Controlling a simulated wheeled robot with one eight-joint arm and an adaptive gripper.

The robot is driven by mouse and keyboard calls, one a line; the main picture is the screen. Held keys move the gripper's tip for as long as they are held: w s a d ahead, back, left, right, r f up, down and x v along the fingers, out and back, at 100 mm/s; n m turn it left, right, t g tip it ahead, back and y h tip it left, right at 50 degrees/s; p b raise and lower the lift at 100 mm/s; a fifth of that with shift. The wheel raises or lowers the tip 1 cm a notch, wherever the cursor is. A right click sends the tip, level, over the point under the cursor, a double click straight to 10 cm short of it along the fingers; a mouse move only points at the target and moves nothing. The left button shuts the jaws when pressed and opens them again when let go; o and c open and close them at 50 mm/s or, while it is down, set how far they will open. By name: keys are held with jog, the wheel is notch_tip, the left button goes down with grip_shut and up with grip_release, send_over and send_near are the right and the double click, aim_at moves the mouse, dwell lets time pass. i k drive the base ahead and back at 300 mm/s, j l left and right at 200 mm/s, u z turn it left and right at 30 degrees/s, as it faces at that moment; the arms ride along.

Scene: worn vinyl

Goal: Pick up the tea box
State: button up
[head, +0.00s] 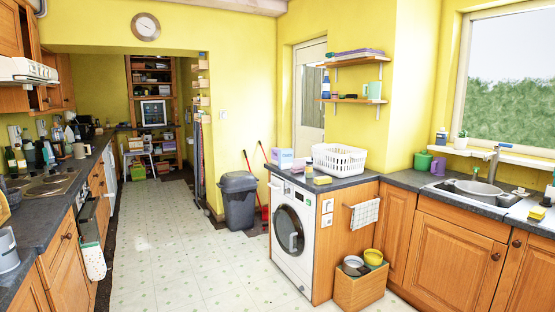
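No box that I can clearly tell is the tea box shows in the head view. A small pale lilac and white box (281,158) stands on the dark counter (336,181) above the washing machine, left of the white basket; its label is too small to read. Several small boxes (137,143) sit on a shelf unit in the far alcove, also too small to identify. My gripper is not in view.
Pale tiled floor (165,240) is open between the left counter (40,220) and the washing machine (290,230). A grey bin (239,200) stands by the back wall. A wooden crate (357,291) with bowls stands on the floor at right. A white basket (340,159) occupies the counter.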

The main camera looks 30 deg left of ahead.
aim_at(274, 151)
jog(key=i+j+u, duration=0.2)
jog(key=u, duration=0.15)
jog(key=i+j+u, duration=0.1)
jog(key=i+u, duration=0.3)
jog(key=i+j+u, duration=0.2)
jog(key=i+u, duration=0.15)
jog(key=i+j+u, duration=0.1)
jog(key=i+u, duration=0.65)
jog(key=i+z, duration=0.15)
jog(key=i, duration=0.35)
jog(key=i+j+z, duration=0.15)
jog(key=i, duration=0.3)
jog(key=i+j+z, duration=0.15)
jog(key=i, duration=0.35)
